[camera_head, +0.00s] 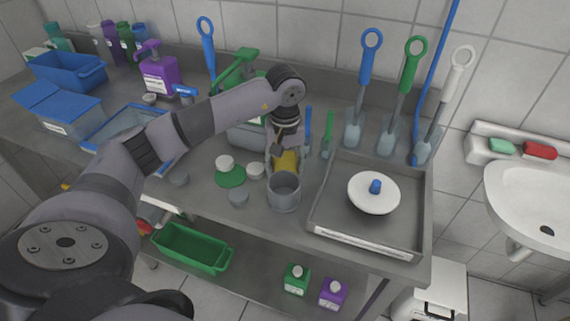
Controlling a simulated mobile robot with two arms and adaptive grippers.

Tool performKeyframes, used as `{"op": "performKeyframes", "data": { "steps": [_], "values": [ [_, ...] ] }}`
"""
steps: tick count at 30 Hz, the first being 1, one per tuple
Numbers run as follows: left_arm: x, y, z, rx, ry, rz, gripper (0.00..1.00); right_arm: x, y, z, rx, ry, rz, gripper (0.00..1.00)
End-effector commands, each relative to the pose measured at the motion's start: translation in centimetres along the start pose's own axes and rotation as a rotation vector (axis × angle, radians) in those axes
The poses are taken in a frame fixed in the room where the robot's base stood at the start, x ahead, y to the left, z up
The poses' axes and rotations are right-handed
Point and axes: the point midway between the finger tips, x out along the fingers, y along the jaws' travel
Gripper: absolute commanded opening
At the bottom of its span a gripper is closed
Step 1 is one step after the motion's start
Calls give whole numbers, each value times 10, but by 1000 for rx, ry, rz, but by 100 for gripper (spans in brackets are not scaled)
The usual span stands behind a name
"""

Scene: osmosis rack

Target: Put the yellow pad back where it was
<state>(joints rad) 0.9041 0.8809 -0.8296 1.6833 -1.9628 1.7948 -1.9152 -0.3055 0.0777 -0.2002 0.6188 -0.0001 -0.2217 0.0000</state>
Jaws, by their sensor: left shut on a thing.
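The yellow pad (287,161) shows in the head view just below my left gripper (284,158), behind a grey metal cup (284,193). My left gripper points down and is shut on the pad; its fingers cover part of the pad. I cannot tell whether the pad touches the bench or the cup. My right gripper does not show.
A metal tray (422,226) with a white blue-knobbed lid (374,193) is right of the cup. A green disc (229,178) and several small round pieces lie to the left. Brushes (353,134) stand along the wall, and a purple bottle (158,72) stands behind my arm.

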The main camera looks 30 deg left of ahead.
Motion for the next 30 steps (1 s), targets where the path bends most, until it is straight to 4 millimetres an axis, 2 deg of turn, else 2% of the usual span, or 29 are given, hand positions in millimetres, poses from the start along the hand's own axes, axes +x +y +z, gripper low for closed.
{"op": "performKeyframes", "data": {
  "steps": [2,3,6,17,20,30],
  "values": [
    [3,0,0,0,0,0,20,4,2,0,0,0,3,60],
    [2,0,0,0,0,0,53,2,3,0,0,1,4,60],
    [2,0,0,0,0,0,59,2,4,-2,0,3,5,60],
    [-3,0,0,0,0,0,59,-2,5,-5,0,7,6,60],
    [-17,0,-1,-1,2,1,59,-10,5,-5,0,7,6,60],
    [-90,0,-1,0,1,1,59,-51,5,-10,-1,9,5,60]
  ]
}}
